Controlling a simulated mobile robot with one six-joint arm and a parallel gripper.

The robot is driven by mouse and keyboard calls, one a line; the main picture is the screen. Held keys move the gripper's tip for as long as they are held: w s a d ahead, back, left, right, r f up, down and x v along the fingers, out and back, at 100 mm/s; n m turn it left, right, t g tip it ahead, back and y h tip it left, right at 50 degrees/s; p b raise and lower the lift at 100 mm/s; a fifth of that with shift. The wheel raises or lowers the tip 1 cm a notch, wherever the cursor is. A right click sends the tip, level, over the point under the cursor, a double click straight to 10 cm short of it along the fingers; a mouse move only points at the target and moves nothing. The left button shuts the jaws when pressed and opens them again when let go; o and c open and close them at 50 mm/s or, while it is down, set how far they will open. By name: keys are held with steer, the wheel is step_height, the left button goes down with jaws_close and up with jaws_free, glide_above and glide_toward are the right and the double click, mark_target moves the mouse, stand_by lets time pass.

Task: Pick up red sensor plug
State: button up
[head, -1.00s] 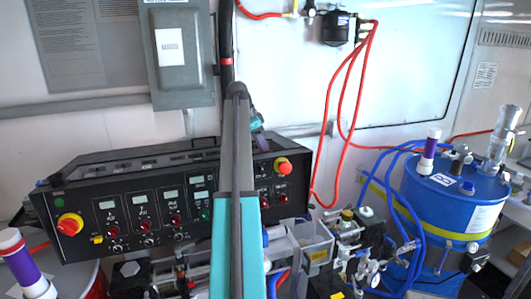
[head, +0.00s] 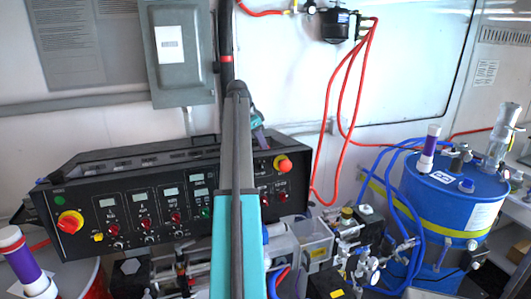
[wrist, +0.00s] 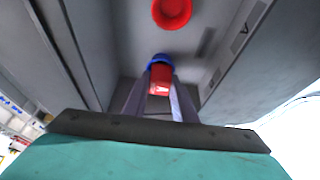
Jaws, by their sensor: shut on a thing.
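In the wrist view, the red sensor plug (wrist: 160,78) sits between the two fingers of my gripper (wrist: 160,82). A blue ring (wrist: 159,60) surrounds its far end, against a grey surface. My gripper is shut on the red plug. I cannot tell whether the plug is still seated in the blue ring or clear of it. In the head view my arm reaches forward over the black control panel, and the plug and fingertips cannot be made out there.
A round red part (wrist: 172,12) lies just beyond the plug in the wrist view. The black control panel (head: 130,212) has knobs and a red button (head: 283,164). A grey box (head: 178,58) hangs on the wall. A blue drum (head: 455,205) with hoses stands right.

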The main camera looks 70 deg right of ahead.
steer(key=shift+r, duration=0.1)
step_height(320, 180, up, 7)
steer(key=b, duration=0.3)
steer(key=shift+r, duration=0.2)
steer(key=shift+r+p, duration=1.2)
steer(key=shift+p, duration=0.15)
steer(key=shift+r, duration=0.1)
